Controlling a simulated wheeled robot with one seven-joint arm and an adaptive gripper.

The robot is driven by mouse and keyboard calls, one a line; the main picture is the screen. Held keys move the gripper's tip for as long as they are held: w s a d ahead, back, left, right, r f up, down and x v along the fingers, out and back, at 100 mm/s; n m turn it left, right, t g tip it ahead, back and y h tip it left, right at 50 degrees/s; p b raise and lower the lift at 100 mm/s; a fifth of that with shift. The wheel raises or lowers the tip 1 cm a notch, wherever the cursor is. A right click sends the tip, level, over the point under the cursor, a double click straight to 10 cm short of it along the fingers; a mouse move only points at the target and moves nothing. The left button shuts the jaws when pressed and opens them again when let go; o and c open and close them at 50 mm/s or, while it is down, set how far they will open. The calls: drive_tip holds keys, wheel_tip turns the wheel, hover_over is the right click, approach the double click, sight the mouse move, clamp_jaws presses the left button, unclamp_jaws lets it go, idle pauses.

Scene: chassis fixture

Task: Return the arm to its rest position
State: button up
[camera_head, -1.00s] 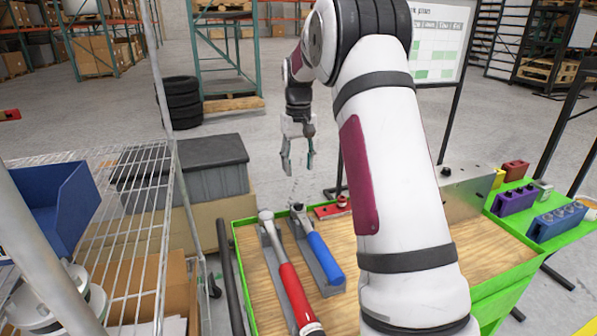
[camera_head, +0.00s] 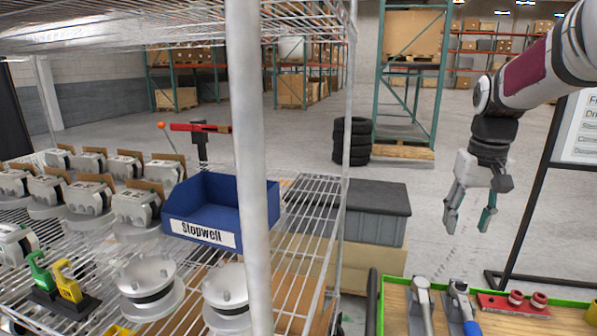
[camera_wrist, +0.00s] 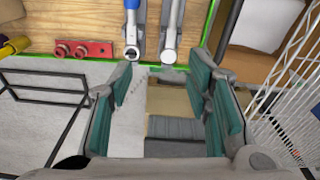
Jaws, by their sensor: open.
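My gripper (camera_head: 470,207) hangs open and empty at the right of the head view, above the far edge of the workbench (camera_head: 395,312). My arm comes in from the upper right. In the wrist view my gripper (camera_wrist: 165,105) shows its green-padded fingers spread, with nothing between them. A torque wrench (camera_head: 420,300) and a blue-handled wrench (camera_head: 462,305) lie on the bench below, partly cut off by the head frame. Their heads also show in the wrist view, at the bench edge.
A wire shelf (camera_head: 315,200) with a post stands at left, holding a blue bin (camera_head: 222,205) labelled Stopwell and several white-grey parts. A red block (camera_head: 513,304) lies on the bench. A grey-lidded box (camera_head: 375,205) stands behind; a board (camera_head: 578,130) is at right.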

drive_tip(key=s+a+r+n+t+p, duration=0.1)
drive_tip(key=s+a+r, duration=0.2)
drive_tip(key=s+a, duration=0.35)
drive_tip(key=s+a+r+t+p, duration=0.1)
drive_tip(key=s+a+r, duration=0.2)
drive_tip(key=s, duration=0.6)
drive_tip(key=s+a+f, duration=0.1)
drive_tip(key=s+a, duration=0.1)
drive_tip(key=s, duration=0.5)
drive_tip(key=s+a+f+n+t+p, duration=0.1)
drive_tip(key=s+a+f, duration=0.1)
drive_tip(key=s, duration=0.5)
drive_tip(key=shift+a+p, duration=0.3)
drive_tip(key=shift+a, duration=0.1)
drive_tip(key=shift+c, duration=0.2)
